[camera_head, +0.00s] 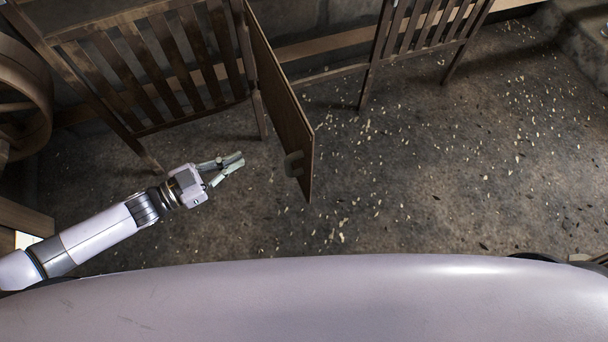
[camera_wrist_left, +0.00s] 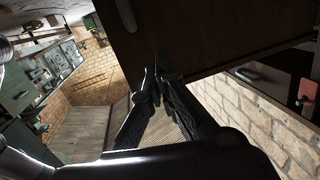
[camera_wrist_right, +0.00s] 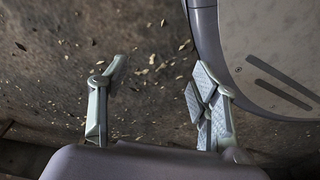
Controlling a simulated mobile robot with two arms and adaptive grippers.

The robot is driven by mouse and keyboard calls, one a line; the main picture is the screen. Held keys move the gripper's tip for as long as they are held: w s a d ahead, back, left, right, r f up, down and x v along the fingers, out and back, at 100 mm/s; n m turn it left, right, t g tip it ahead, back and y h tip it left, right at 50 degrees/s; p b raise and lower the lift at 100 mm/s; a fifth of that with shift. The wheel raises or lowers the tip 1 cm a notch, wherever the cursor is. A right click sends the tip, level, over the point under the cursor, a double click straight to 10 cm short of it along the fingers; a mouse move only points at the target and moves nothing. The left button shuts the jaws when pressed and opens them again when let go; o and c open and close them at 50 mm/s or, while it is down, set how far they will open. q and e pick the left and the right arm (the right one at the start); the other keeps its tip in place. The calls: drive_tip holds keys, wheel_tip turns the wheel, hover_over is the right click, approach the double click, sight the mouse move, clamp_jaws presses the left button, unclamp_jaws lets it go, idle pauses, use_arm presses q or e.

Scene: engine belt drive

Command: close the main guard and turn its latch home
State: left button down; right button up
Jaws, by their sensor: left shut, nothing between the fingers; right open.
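The main guard (camera_head: 285,90) looks like a brown wooden panel, swung out from the slatted frame toward me, so it stands open. In the left wrist view the fingers (camera_wrist_left: 158,75) meet close to a large dark panel (camera_wrist_left: 220,35). My right gripper (camera_wrist_right: 155,75) is open and empty over the floor; it is out of the head view. I cannot make out the latch for certain.
A slatted wooden fence (camera_head: 150,65) stands behind the left gripper, and a second slatted section (camera_head: 425,25) stands at the back right. A wooden wheel (camera_head: 22,95) is at the far left. The chip-strewn floor (camera_head: 440,150) right of the panel is clear.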

use_arm(q)
drive_tip(key=s+d+r+m+g+h+b, duration=0.2)
drive_tip(key=s+g, duration=0.1)
drive_tip(key=s, duration=0.2)
approach(310, 154)
drive_tip(key=x, duration=0.5)
drive_tip(key=shift+d, duration=0.4)
drive_tip(key=shift+w+d, duration=0.2)
drive_tip(key=shift+d, duration=0.4)
use_arm(e)
drive_tip(key=shift+w+f, duration=0.45)
drive_tip(key=shift+w, duration=0.35)
drive_tip(key=shift+s, duration=0.1)
